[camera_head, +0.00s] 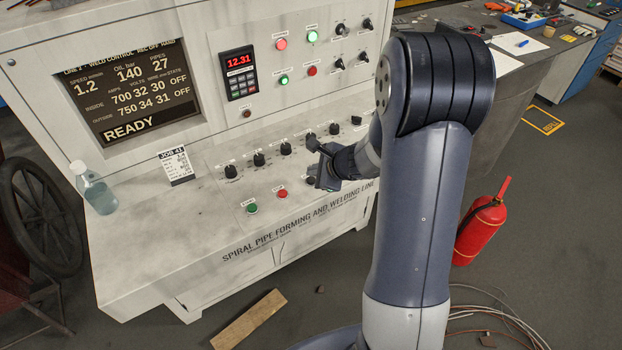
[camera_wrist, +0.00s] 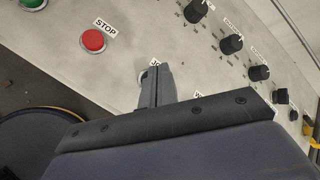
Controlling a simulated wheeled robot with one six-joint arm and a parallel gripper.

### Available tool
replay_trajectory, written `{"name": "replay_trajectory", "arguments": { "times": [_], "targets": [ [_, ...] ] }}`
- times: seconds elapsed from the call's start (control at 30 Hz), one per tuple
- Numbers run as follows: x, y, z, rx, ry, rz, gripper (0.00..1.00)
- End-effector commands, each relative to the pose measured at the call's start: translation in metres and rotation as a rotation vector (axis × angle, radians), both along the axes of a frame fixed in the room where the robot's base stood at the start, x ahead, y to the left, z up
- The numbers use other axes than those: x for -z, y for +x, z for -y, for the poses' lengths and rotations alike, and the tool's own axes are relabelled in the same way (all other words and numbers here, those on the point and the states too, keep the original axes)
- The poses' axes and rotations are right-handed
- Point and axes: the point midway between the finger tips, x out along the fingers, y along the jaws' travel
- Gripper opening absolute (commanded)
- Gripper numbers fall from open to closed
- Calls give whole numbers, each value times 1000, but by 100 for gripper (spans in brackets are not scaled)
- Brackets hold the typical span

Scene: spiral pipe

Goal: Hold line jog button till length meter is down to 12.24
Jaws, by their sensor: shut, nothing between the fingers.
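The length meter (camera_head: 239,62) on the upright panel shows red digits reading 12.31. My gripper (camera_head: 322,178) is shut and empty, low over the sloping desk, right of the red stop button (camera_head: 282,193). In the wrist view, the closed fingers (camera_wrist: 158,72) reach to a button (camera_wrist: 144,76) under a partly covered label starting "JO". The fingers hide most of that button, and I cannot tell whether it is pressed in. The stop button (camera_wrist: 93,40) also shows in the wrist view, to the left of the fingers.
A green button (camera_head: 252,208) sits left of stop. A row of black knobs (camera_head: 259,159) runs above. The left screen (camera_head: 125,90) reads READY. A bottle (camera_head: 95,190) and a job card (camera_head: 176,164) stand on the desk. A fire extinguisher (camera_head: 480,225) stands at right.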

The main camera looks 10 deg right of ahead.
Motion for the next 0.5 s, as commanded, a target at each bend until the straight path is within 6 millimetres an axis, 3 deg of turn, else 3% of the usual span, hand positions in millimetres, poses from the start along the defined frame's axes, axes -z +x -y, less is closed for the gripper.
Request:
{"name": "replay_trajectory", "arguments": {
  "times": [0.5],
  "targets": [
    [9, 0, 0, 0, 0, 0, 0]
  ]
}}
